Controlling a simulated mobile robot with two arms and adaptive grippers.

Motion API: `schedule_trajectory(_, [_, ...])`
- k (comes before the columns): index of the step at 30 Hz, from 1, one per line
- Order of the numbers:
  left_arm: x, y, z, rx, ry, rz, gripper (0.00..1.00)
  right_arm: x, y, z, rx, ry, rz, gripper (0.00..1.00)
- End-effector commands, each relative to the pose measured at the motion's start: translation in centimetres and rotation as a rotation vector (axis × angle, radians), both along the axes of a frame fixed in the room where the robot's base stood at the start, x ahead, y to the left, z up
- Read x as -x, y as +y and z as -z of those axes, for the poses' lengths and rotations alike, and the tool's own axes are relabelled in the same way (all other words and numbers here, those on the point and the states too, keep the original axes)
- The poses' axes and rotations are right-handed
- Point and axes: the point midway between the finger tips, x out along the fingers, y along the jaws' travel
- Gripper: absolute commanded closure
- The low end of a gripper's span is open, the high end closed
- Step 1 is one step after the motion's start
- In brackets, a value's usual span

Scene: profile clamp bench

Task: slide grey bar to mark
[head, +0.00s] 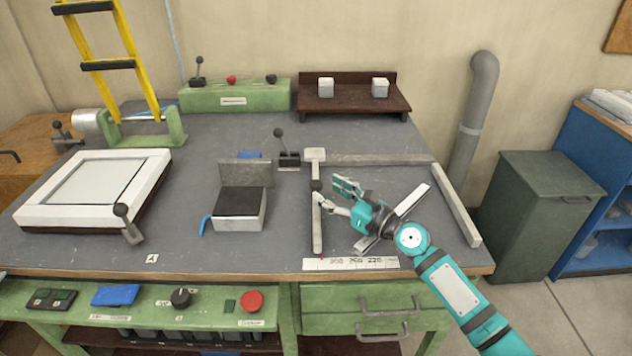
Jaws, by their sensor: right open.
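A long light-grey bar (413,199) lies diagonally on the right part of the bench, partly hidden by my right gripper and wrist. Another narrow grey bar (317,232) runs front to back to its left, with a pale block at its far end and a dark knob on it. I cannot tell for certain which is the task's grey bar. A white scale strip (350,263) with printed numbers lies at the front edge. My right gripper (334,195) is open, its fingers pointing left close to the dark knob; contact is unclear. My left gripper is out of view.
Fixed grey rails edge the work area at the back (375,160) and right (457,205). A black-topped block (240,207) and a lever (285,148) stand to the left. A white-framed panel (95,188) lies far left. Bare bench shows between block and narrow bar.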

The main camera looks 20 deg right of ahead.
Motion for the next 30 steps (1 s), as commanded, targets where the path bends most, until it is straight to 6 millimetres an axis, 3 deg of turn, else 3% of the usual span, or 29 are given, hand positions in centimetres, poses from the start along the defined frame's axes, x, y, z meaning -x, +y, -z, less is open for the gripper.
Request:
schedule_trajectory(3, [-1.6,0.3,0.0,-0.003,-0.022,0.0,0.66,-2.0,1.1,-0.1,-0.001,-0.002,0.0,0.47])
schedule_trajectory(9, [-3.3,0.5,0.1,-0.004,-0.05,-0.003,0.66,-3.9,2.1,0.0,-0.002,-0.001,0.001,0.47])
schedule_trajectory(20, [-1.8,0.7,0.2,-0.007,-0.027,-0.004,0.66,-4.4,2.4,0.0,0.0,0.0,0.0,0.47])
schedule_trajectory(30, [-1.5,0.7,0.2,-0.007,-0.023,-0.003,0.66,-4.3,2.4,0.0,0.0,0.0,0.0,0.89])
